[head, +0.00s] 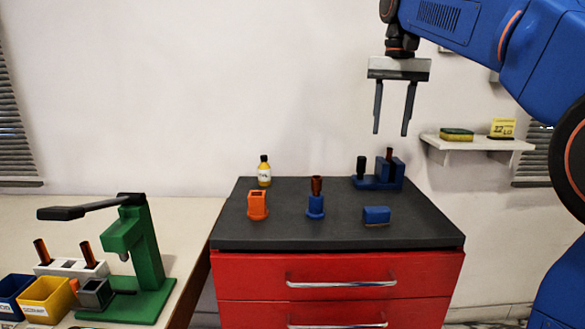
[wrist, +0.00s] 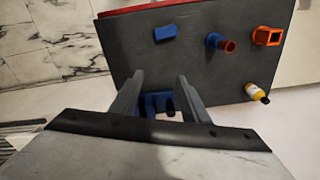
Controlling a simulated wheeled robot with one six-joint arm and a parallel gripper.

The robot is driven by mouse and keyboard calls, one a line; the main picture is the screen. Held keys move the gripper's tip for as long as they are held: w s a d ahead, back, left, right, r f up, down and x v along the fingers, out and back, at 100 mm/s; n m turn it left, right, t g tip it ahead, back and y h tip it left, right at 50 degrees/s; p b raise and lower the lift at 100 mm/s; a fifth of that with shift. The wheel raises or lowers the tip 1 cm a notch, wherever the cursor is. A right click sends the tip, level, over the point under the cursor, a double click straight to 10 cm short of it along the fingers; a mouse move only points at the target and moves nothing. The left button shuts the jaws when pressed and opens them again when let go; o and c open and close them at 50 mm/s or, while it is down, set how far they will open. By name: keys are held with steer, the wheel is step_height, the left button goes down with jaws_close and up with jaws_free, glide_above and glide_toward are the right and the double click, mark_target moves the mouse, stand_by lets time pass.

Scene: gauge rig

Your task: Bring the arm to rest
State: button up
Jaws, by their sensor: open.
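My gripper (head: 391,130) hangs from my blue arm above the back right of the red cabinet, its two fingers apart and pointing down, with nothing between them. It also shows in the wrist view (wrist: 157,88), open, with blue parts on the cabinet top seen beyond and between the fingers. The fingers are well clear of the cabinet top (head: 270,232) in the head view.
On the cabinet top are an orange socket (head: 258,205), a brown piece (head: 317,186) in a blue holder (head: 315,207), a blue block (head: 376,215), a blue stand (head: 385,175) and a yellow bottle (head: 264,171). A green press (head: 145,255) stands left; a wall shelf (head: 470,143) is right.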

steer(key=s+d+f+n+t, duration=0.1)
steer(key=s+d+f+t, duration=0.1)
steer(key=s+f, duration=1.3)
steer(key=s+d+f+n+t, duration=0.2)
steer(key=s+d+f, duration=0.2)
steer(key=s+f, duration=1.1)
step_height(320, 180, down, 4)
steer(key=shift+f, duration=0.2)
